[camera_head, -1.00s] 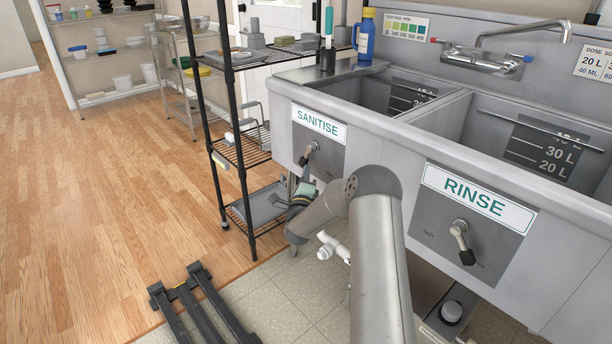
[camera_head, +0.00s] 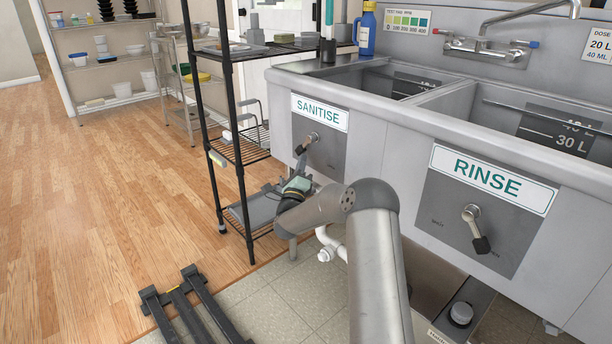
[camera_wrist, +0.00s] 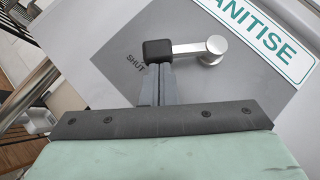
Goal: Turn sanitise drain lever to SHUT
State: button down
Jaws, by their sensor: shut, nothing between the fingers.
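The sanitise drain lever (camera_head: 307,144) sits on a grey plate below the SANITISE sign (camera_head: 320,113). Its black grip points down and left from the pivot in the head view. In the wrist view, the silver lever arm (camera_wrist: 186,49) runs from its round hub to the black grip (camera_wrist: 157,50), with the printed word SHUT (camera_wrist: 136,61) close beside the grip. My gripper (camera_wrist: 157,70) is shut and empty, its fingertips right at the grip's edge; whether they touch is unclear. In the head view my gripper (camera_head: 299,172) is just below the lever, its fingers small and partly hidden.
The rinse lever (camera_head: 476,228) is on the plate to the right, under the RINSE sign (camera_head: 492,178). A black wire shelf rack (camera_head: 240,150) stands close left of the sink. White drain pipes (camera_head: 328,245) run below the basin. Wooden floor (camera_head: 110,210) at left is open.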

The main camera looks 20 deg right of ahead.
dwell(0.3)
jog(key=s+d+f+v, duration=0.1)
jog(key=d+v, duration=0.1)
jog(key=v, duration=1)
jog(key=shift+s+f+b, duration=0.2)
jog(key=shift+s+b, duration=0.1)
jog(key=shift+s, duration=0.05)
dwell(0.3)
